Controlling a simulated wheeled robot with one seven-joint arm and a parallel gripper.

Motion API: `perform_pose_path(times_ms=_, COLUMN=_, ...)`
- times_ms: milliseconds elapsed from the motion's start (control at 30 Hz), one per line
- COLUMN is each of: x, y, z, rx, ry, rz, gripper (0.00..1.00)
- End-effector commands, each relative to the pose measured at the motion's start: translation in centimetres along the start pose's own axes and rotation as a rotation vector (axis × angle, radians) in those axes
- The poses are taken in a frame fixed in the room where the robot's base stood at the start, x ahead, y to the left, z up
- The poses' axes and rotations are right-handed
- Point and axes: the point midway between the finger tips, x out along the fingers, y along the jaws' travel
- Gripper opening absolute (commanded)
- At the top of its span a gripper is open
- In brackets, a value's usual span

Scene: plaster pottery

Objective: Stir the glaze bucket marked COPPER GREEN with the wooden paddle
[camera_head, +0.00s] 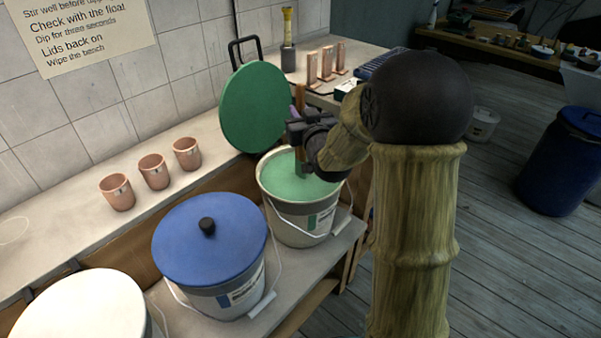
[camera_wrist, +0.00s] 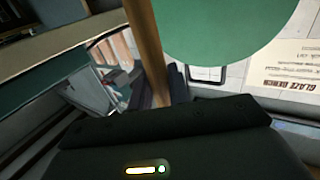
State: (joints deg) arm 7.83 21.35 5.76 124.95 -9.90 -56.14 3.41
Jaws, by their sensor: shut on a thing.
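An open bucket (camera_head: 283,228) of pale green glaze (camera_head: 290,186) stands on the low shelf. Its label is too small to read. My gripper (camera_head: 299,133) is above the bucket, shut on the wooden paddle (camera_head: 299,96). The paddle stands about upright, with its lower end down in the glaze, where its tip is hidden. Its shaft also shows in the wrist view (camera_wrist: 146,42), rising past the dark gripper body. A round green lid (camera_head: 254,106) leans upright behind the bucket.
A blue-lidded bucket (camera_head: 210,238) stands close at left, with a white-lidded one (camera_head: 84,308) beyond. Several clay cups (camera_head: 153,171) sit on the ledge. Upright tiles (camera_head: 326,64) and a yellow-topped tool (camera_head: 288,30) stand on the back bench. A blue barrel (camera_head: 556,165) stands right.

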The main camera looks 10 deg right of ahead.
Motion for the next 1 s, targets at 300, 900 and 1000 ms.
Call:
perform_pose_path(times_ms=300, x=0.0, y=0.0, z=-3.0, rx=0.0, ry=0.002, rz=0.0, gripper=0.0)
perform_pose_path(times_ms=900, x=0.0, y=0.0, z=-4.0, rx=0.0, ry=0.0, rz=0.0, gripper=0.0)
perform_pose_path(times_ms=1000, x=0.0, y=0.0, z=-4.0, rx=0.0, ry=0.0, rz=0.0, gripper=0.0)
